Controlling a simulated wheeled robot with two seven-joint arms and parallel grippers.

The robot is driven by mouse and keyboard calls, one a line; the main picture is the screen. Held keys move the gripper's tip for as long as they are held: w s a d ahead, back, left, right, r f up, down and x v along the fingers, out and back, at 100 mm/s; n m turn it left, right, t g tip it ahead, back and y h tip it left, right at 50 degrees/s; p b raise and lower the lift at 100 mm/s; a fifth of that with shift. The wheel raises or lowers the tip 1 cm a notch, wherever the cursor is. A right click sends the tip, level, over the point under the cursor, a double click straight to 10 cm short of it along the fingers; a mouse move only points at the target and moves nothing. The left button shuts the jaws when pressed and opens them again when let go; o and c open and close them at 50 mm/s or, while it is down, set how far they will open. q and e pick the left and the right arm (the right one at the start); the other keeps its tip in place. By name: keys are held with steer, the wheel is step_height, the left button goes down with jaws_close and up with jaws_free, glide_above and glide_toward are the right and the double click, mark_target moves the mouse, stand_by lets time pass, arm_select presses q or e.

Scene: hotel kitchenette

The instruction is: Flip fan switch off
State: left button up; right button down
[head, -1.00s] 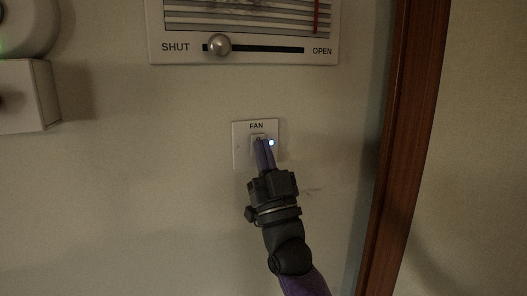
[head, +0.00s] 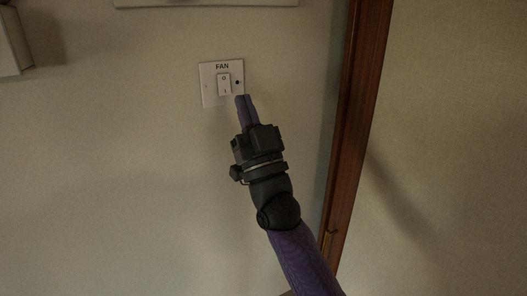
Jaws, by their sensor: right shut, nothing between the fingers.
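The fan switch plate (head: 208,92) is white, labelled FAN, and fixed to the wall in the upper middle of the head view. Its rocker switch (head: 224,85) is marked O above and I below. The small indicator (head: 237,82) to the right of the rocker is dark. My right gripper (head: 243,98) is shut and empty. Its fingertips are at the lower right of the rocker, over the plate's lower edge in the picture; I cannot tell whether they touch the plate. My left gripper is not in view.
A dark wooden door frame (head: 352,130) runs down the wall to the right of the switch. A pale box (head: 12,42) on the wall shows at the upper left. The lower edge of a white panel (head: 205,3) shows at the top. The wall around the switch is bare.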

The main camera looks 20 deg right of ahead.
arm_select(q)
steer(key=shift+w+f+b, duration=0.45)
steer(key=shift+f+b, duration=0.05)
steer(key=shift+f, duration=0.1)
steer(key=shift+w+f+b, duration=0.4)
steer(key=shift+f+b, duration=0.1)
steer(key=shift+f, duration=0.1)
arm_select(e)
steer(key=v, duration=0.6)
steer(key=shift+s+d, duration=0.1)
steer(key=shift+s, duration=0.05)
